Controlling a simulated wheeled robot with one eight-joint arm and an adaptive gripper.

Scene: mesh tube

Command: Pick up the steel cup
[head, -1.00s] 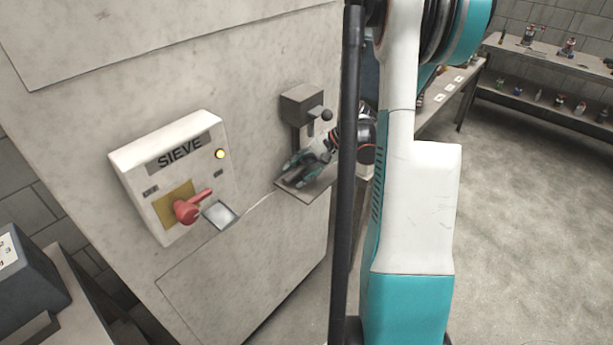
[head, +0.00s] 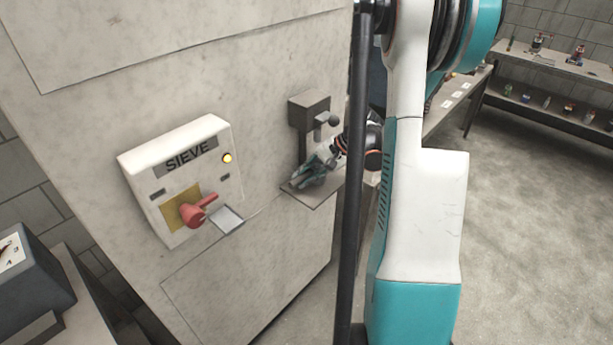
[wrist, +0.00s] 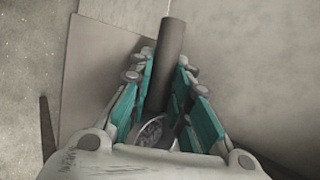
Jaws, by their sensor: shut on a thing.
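My gripper (head: 312,172), with teal finger pads, is at the small shelf under the grey dispenser on the wall of the machine. In the wrist view my gripper (wrist: 160,105) has a finger on each side of the steel cup (wrist: 152,132) and is shut on it. The cup's opening shows low between the fingers, with grainy matter inside. Its sides are mostly hidden by the fingers. In the head view I cannot make out the cup clearly, as the fingers cover it.
A dark vertical tube (wrist: 171,45) rises just beyond the fingers. The grey dispenser block (head: 309,108) hangs above the shelf (head: 315,196). A SIEVE panel (head: 185,165) with a red handle (head: 197,211) is to the left. Open floor lies to the right.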

